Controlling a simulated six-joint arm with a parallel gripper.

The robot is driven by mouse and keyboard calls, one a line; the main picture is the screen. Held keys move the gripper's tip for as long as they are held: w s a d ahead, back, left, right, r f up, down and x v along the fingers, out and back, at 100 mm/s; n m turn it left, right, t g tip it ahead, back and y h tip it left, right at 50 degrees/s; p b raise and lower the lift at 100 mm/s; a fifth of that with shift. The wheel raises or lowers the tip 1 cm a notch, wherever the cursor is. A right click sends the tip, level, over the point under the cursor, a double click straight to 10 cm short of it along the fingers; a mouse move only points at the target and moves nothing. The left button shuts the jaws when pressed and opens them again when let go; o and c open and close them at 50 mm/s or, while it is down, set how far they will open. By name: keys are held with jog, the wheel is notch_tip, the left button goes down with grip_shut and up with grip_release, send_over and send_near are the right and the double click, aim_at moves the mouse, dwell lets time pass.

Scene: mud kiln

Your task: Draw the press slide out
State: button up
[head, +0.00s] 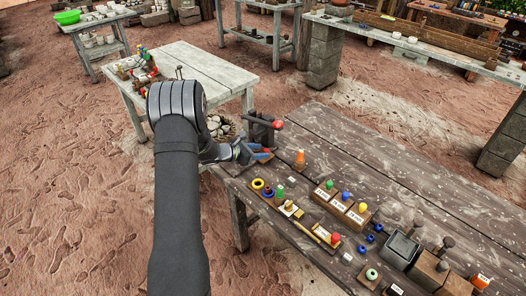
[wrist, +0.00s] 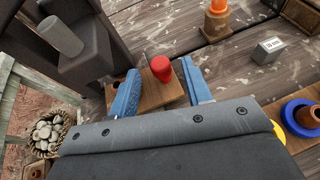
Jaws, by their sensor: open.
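The dark press (head: 262,128) stands at the left end of the dark plank table, and its dark body (wrist: 88,65) fills the upper left of the wrist view. A wooden slide (wrist: 145,101) sticks out beside it at table level, with a red knob (wrist: 160,68) on top. My gripper (wrist: 160,90) is open. Its two blue fingers point at the slide, one left and one right of the knob, and the knob shows between or just beyond their tips. I cannot tell whether they touch it. In the head view my gripper (head: 256,154) is low beside the press.
An orange cone-shaped piece (head: 300,157) and a board with coloured rings (head: 263,188) are close to my gripper. A labelled block with coloured knobs (head: 342,202) and dark boxes (head: 400,247) stand further right. The back of the table is clear.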

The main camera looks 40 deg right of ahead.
jog(key=shift+x, duration=1.05)
grip_shut()
jog(key=a, duration=1.1)
jog(key=shift+a+f, duration=0.1)
jog(key=shift+a, duration=0.1)
jog(key=shift+c, duration=0.5)
grip_release()
jog(key=shift+a, duration=0.15)
jog(key=shift+o, duration=0.5)
